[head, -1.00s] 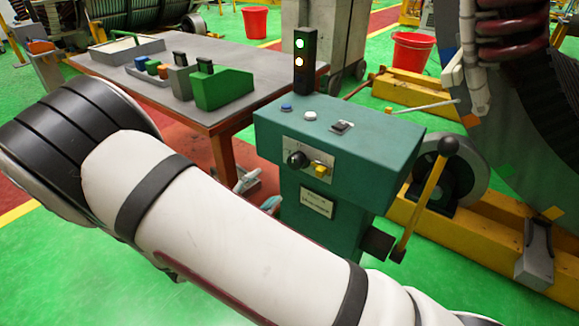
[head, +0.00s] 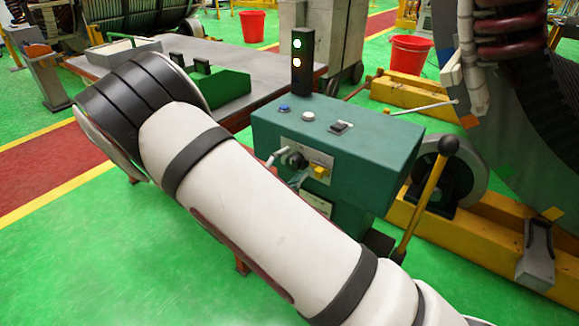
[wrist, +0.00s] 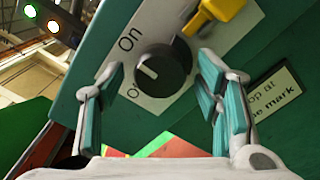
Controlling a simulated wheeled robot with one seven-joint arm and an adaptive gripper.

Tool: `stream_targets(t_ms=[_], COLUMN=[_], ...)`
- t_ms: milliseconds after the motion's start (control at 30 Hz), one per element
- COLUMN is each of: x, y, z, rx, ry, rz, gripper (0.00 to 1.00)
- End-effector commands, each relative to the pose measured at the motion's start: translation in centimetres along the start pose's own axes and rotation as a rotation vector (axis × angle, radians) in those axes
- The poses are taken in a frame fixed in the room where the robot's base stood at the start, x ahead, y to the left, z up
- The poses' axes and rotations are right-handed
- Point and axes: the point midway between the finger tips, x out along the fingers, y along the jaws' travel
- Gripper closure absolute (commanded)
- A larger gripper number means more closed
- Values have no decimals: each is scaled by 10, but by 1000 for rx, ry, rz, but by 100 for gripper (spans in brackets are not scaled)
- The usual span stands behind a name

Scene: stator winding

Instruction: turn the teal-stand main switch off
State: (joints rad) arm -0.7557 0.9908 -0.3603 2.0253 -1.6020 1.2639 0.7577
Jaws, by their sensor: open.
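The teal stand (head: 340,150) is right of centre in the head view. Its main switch is a round black knob (wrist: 165,72) with a white pointer mark, on a pale plate with "On" above and a partly hidden label starting with "O" below. The pointer faces the label side; I cannot tell exactly which label it meets. The knob also shows in the head view (head: 295,159). My gripper (wrist: 158,78) is open, with teal-padded fingers either side of the knob in the wrist view. Contact with the knob is not evident.
A yellow switch (wrist: 218,12) sits beside the knob. Blue (head: 284,108) and white (head: 308,116) buttons and a black rocker (head: 341,127) are on the stand's top. A lit signal tower (head: 302,62) rises behind. A yellow lever (head: 428,200) stands at right, a table (head: 245,60) behind.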

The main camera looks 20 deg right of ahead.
Motion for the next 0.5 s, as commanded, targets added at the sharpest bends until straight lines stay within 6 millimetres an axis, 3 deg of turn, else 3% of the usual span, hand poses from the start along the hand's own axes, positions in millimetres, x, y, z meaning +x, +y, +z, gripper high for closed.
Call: stream_targets(t_ms=[67, 267, 500], x=[0, 0, 0], y=[0, 0, 0], z=[0, 0, 0], rx=[0, 0, -8], ry=[0, 0, 0], rz=[0, 0, -1], gripper=[42, 87, 90])
